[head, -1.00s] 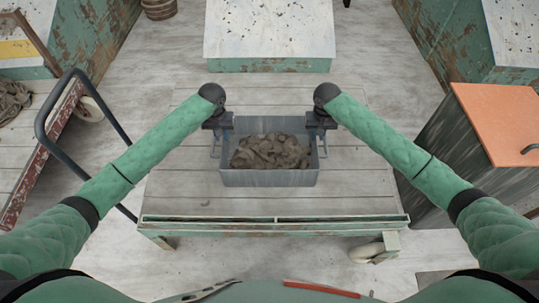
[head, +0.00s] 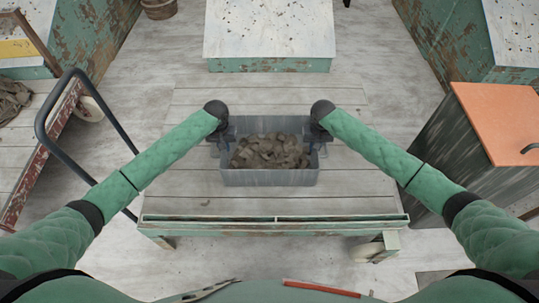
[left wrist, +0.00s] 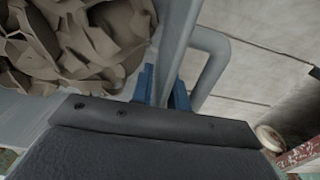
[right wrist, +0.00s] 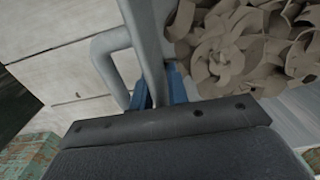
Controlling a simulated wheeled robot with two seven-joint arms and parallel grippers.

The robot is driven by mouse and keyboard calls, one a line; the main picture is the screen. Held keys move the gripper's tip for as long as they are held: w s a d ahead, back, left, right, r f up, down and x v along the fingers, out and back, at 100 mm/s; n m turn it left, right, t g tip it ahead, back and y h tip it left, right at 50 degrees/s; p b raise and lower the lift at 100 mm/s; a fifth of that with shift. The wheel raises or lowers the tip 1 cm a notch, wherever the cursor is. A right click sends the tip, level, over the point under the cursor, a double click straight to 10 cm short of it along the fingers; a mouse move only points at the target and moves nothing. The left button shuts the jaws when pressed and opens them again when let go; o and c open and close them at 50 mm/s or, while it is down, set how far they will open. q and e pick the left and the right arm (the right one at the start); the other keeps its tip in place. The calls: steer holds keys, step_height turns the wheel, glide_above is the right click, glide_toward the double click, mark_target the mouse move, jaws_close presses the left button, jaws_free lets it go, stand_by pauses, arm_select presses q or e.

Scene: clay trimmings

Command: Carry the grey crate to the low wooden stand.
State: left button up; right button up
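The grey crate (head: 270,178) sits upright on a planked deck (head: 180,190), full of brown clay trimmings (head: 268,151). My left gripper (head: 225,140) is at its left side and my right gripper (head: 317,140) is at its right side. In the left wrist view, blue fingers (left wrist: 163,88) close on both sides of the crate's grey edge, beside a tubular handle (left wrist: 213,65). In the right wrist view, blue fingers (right wrist: 157,88) do the same beside the other handle (right wrist: 105,60). The fingertips are partly hidden. I cannot tell for sure which surface is the low wooden stand.
A green block with a speckled white top (head: 268,30) stands behind the deck. A cabinet with an orange top (head: 500,118) is at right. A cart with a dark tubular handle (head: 50,115) is at left. The deck around the crate is clear; its near edge has a green rail (head: 270,218).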

arm_select(q)
steer(key=shift+f, duration=0.15)
arm_select(e)
steer(key=shift+f, duration=0.15)
arm_select(q)
jaws_close()
arm_select(e)
jaws_close()
stand_by(1.1)
